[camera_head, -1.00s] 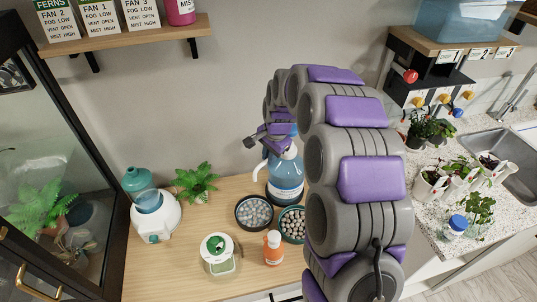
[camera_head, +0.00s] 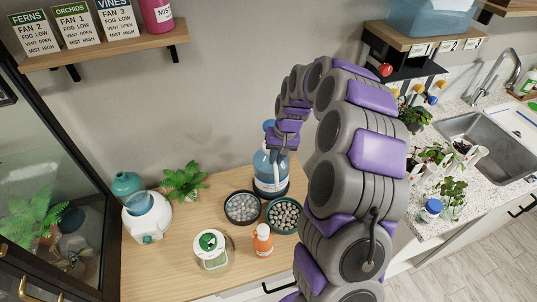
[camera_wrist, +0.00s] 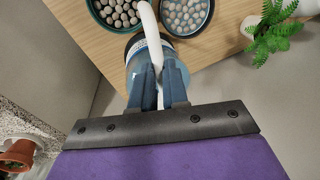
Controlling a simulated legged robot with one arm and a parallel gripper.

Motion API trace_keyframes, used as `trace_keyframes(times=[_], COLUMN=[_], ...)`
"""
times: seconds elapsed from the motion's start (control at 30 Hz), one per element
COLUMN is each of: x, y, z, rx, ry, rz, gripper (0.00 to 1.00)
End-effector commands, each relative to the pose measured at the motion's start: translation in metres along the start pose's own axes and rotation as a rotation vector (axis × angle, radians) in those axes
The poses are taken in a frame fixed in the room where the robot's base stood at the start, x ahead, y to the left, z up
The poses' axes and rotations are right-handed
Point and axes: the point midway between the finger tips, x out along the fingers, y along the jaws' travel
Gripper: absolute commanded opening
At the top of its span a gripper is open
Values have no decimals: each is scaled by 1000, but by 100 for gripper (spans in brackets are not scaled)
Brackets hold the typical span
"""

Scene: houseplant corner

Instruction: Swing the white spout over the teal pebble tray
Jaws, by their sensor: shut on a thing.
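A blue jug (camera_head: 268,180) with a white label stands at the back of the wooden table. The teal tray (camera_head: 268,223) of pebbles sits in front of it, also seen in the wrist view (camera_wrist: 94,17). My gripper (camera_head: 276,152) is at the jug's top, mostly hidden by my arm. In the wrist view my gripper (camera_wrist: 160,88) is shut on the white spout (camera_wrist: 151,35), which curves away from the jug. Its outer end overlaps the teal tray's edge, on the side facing the dark tray; its exact tip is hard to tell. The spout is not clear in the head view.
A dark tray (camera_head: 229,217) of grey pebbles stands left of the teal one. An orange bottle (camera_head: 263,242), a green-lidded jar (camera_head: 211,250), a fern (camera_head: 184,180) and a white humidifier (camera_head: 148,222) share the table. The counter with sink (camera_head: 490,145) is right.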

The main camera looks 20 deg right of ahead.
Motion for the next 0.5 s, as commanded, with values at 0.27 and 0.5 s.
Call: trace_keyframes(times=[0.27,0.5], x=[-8,-9], y=[13,18], z=[-9,-11], rx=[-151,-213], ry=[-9,-18], rz=[4,4], gripper=[0,0])
